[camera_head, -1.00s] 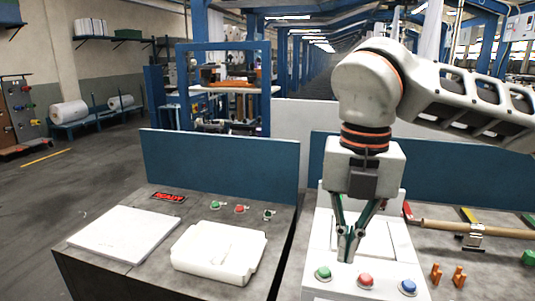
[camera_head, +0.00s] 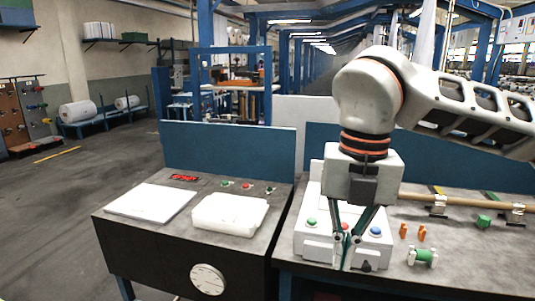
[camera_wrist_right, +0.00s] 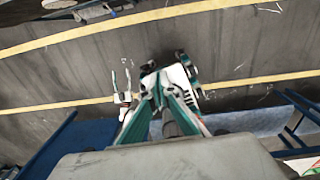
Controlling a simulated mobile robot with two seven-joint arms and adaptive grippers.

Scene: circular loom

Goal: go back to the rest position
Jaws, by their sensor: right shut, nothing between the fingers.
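My right gripper (camera_head: 346,240) hangs with its fingers pointing down and its tips together, with nothing between them. In the head view it overlaps the front of a white button box (camera_head: 314,249), near the red button (camera_head: 344,226). I cannot tell whether the tips touch the box. A green button (camera_head: 311,222) and a blue button (camera_head: 375,230) sit on either side. The right wrist view shows the gripper's green and white fingers (camera_wrist_right: 165,98) over grey floor with yellow lines. My left gripper is not in view.
The left bench carries a white slab (camera_head: 152,202), a white moulded block (camera_head: 229,213), small buttons and a red sign (camera_head: 184,178). Its front has a round dial (camera_head: 208,279). A wooden rod (camera_head: 470,201) and small orange and green parts lie right of the box. Blue panels stand behind.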

